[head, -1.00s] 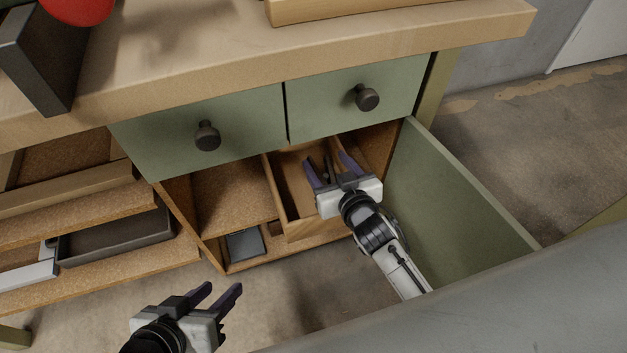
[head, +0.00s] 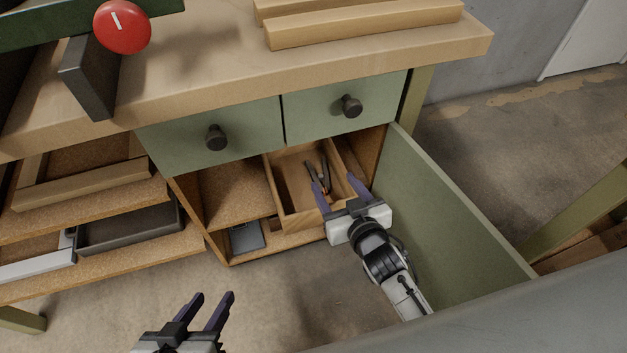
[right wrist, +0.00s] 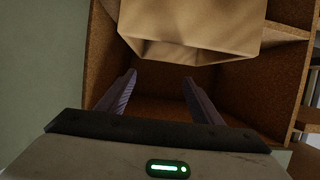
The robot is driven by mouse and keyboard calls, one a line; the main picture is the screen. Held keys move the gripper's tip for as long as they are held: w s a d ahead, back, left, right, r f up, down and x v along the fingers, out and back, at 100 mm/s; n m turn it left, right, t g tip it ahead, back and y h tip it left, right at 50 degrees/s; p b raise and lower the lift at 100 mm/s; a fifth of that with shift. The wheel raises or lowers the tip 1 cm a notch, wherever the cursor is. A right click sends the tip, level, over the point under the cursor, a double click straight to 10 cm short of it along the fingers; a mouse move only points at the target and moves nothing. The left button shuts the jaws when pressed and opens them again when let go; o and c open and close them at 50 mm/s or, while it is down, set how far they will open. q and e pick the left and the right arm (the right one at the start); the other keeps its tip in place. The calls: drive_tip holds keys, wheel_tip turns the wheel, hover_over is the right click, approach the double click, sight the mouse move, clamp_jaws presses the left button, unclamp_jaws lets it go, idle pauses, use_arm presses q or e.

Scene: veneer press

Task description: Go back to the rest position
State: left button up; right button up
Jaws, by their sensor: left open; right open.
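My right gripper (head: 338,195) is open and empty in the head view, just in front of a pulled-out wooden inner drawer (head: 302,219) in the cabinet under the bench. A dark-handled tool (head: 318,176), like pliers, lies in that drawer, beyond the fingertips and apart from them. In the right wrist view the open fingers (right wrist: 160,88) point into the cabinet, with the wooden drawer (right wrist: 190,50) above them. My left gripper (head: 208,312) is open and empty at the bottom of the head view, above the floor.
The green cabinet door (head: 450,205) stands open right beside my right arm. Two shut green drawers (head: 228,158) with dark knobs are above. A dark tray (head: 130,228) lies on the left shelf.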

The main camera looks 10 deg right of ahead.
drive_tip(key=shift+f, duration=0.1)
idle(0.3)
drive_tip(key=shift+s+d, duration=0.1)
drive_tip(key=shift+d, duration=0.1)
drive_tip(key=s+d+r+g, duration=0.1)
drive_tip(key=s+d+g, duration=0.15)
drive_tip(key=s, duration=0.55)
drive_tip(key=s+d+r+n+g, duration=0.1)
drive_tip(key=s+g, duration=0.3)
drive_tip(key=s, duration=0.4)
drive_tip(key=s+d+r+g, duration=0.15)
drive_tip(key=s+g, duration=0.25)
drive_tip(key=s, duration=0.5)
drive_tip(key=w+a+f+t+y, duration=0.2)
drive_tip(key=w+a+f+t, duration=0.2)
drive_tip(key=w+a+t, duration=0.3)
use_arm(q)
wheel_tip(320, 180, up, 10)
drive_tip(key=a+y+p, duration=0.1)
drive_tip(key=a+p, duration=0.1)
drive_tip(key=p, duration=1.5)
drive_tip(key=shift+s+m+g, duration=0.3)
drive_tip(key=shift+s+g, duration=0.1)
use_arm(e)
wheel_tip(320, 180, up, 11)
drive_tip(key=s+d+g, duration=0.1)
drive_tip(key=s+g, duration=0.1)
